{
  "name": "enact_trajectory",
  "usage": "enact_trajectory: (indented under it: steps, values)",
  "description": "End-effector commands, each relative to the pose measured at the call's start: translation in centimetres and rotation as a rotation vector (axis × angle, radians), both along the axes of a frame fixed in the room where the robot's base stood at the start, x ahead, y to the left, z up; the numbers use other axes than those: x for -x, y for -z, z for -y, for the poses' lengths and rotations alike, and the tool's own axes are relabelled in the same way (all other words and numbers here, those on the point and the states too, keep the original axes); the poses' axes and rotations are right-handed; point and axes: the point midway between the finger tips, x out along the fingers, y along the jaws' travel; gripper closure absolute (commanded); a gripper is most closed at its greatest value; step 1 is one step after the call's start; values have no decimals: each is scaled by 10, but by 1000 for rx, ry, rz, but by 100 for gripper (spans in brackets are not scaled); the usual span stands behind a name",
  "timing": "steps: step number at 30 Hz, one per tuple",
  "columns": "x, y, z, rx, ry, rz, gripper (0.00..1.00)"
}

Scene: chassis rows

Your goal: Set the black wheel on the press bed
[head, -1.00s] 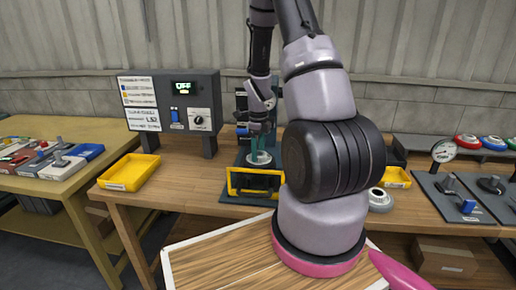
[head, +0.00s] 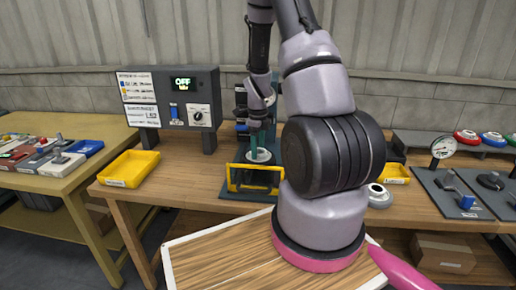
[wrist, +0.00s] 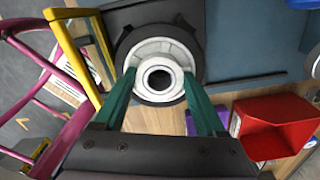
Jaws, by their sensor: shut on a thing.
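The black wheel, with a pale grey hub (wrist: 160,70) and a dark ring around it, shows in the wrist view. My gripper (wrist: 160,80) has its two green fingers shut on the hub, one on each side. In the head view my gripper (head: 257,142) points down over the press (head: 242,112), and the pale hub shows just beneath it. The press has a dark base (head: 240,197) and a yellow guard frame (head: 253,188) in front. The bed under the wheel is hidden, so I cannot tell whether the wheel touches it.
A yellow tray (head: 130,168) and a control box (head: 172,98) reading OFF stand left of the press. A pale ring-shaped part (head: 378,195), a yellow bin (head: 396,173) and a gauge (head: 443,149) are to the right. A red bin (wrist: 272,125) shows in the wrist view.

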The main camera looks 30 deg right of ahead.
Motion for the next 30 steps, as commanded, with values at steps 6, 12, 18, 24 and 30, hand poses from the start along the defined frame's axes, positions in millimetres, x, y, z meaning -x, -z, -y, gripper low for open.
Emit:
enact_trajectory:
  steps: [6, 12, 18, 24, 30]
  values:
    - [0, 4, 0, 1, 1, 1, 100]
    - [0, 4, 0, 0, 1, 1, 100]
    - [0, 4, 0, 0, 0, 1, 100]
    - [0, 7, 0, 1, 0, 1, 100]
    - [0, 11, 0, 0, 0, 1, 100]
